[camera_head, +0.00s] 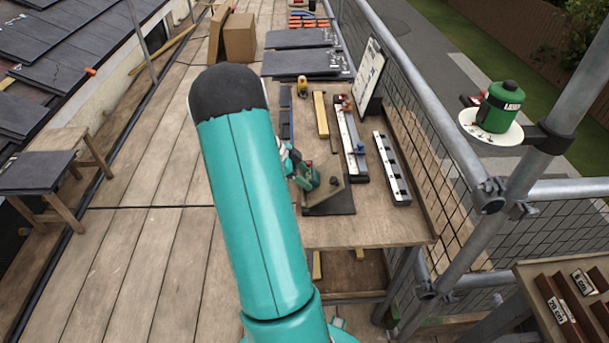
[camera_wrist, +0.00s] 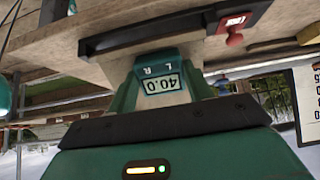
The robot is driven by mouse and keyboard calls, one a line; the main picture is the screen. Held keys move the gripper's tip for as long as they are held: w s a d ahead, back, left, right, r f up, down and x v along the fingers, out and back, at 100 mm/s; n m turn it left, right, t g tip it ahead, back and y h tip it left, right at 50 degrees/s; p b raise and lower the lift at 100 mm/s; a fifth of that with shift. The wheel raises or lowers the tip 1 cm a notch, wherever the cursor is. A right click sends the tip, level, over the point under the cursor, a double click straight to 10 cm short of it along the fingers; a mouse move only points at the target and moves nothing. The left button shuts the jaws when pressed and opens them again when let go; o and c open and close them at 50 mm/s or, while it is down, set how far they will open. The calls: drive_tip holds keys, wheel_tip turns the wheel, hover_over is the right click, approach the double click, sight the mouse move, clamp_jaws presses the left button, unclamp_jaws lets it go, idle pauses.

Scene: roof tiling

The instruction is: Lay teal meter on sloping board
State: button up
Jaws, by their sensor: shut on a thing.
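The teal meter (camera_wrist: 163,82) shows in the wrist view, its display reading 40.0 upside down in the picture. My gripper (camera_wrist: 160,68) is shut on it. A pale wooden board (camera_wrist: 112,66), which looks like the sloping board, lies just beyond the meter; I cannot tell whether they touch. In the head view, my teal arm covers part of the bench, and my gripper (camera_head: 304,178) shows beside its right edge. The sloping board (camera_head: 328,190) appears there as a small tan piece beside the gripper, above a dark slate. The meter is hard to make out in that view.
The wooden bench (camera_head: 375,228) carries a long metal bar (camera_head: 392,168), a yellow wooden strip (camera_head: 320,115) and a white chart board (camera_head: 369,68). Slates (camera_head: 300,63) are stacked at its far end. Scaffold rails run along the right. A green canister (camera_head: 500,108) stands on a round plate.

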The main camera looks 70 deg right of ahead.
drive_tip(key=shift+w+a+f, duration=0.15)
drive_tip(key=shift+w+f, duration=0.1)
idle(0.4)
drive_tip(key=o, duration=1)
drive_tip(key=shift+w+r, duration=0.1)
drive_tip(key=v, duration=0.6)
drive_tip(key=shift+w+a+r, duration=0.15)
drive_tip(key=shift+r, duration=0.15)
